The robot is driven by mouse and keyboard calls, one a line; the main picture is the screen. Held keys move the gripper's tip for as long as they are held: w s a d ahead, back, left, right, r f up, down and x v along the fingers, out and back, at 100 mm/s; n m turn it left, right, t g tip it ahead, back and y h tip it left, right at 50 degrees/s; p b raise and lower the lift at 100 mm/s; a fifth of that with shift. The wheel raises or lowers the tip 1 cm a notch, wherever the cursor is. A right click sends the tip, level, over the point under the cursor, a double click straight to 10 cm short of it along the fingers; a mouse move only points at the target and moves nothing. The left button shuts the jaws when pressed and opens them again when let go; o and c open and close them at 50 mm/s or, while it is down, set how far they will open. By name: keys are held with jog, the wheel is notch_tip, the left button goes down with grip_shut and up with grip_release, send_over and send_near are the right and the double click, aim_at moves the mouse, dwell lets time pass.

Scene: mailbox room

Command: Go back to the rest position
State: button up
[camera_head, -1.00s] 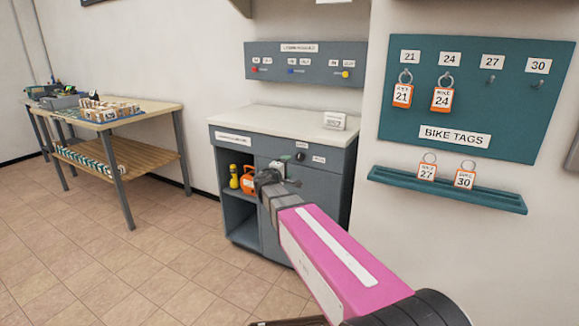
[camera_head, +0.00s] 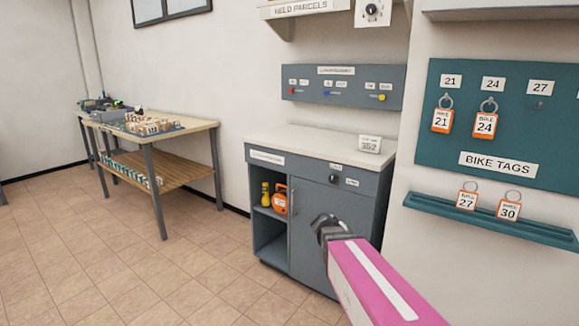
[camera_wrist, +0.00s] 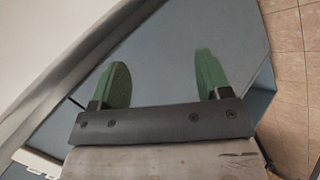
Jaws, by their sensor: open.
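My gripper (camera_wrist: 160,85) shows in the wrist view with its two green fingers spread apart and nothing between them. The blue-grey front of the cabinet (camera_wrist: 165,60) fills the view behind the fingers. In the head view my pink arm reaches in from the lower right, and its dark end (camera_head: 326,228) is in front of the grey cabinet (camera_head: 345,215). The fingertips are not clear in the head view.
The cabinet has an open compartment with an orange item (camera_head: 280,199) and a yellow item (camera_head: 266,195). A teal board (camera_head: 440,140) and ledge (camera_head: 440,207) hold bike tags at right. A wooden table (camera_head: 190,138) stands at left. The tiled floor (camera_head: 110,265) between is clear.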

jog(key=s+a+f+m+g+y, duration=0.1)
jog(key=s+f+m+g+y, duration=0.1)
jog(key=s, duration=0.5)
jog(key=s+a+f+m+g+y, duration=0.1)
jog(key=s+a+f+g+y, duration=0.1)
jog(key=s+f+y, duration=0.3)
jog(key=shift+s+a+f+m+g+y, duration=0.25)
jog(key=shift+s+m+g, duration=0.2)
jog(key=shift+s, duration=0.75)
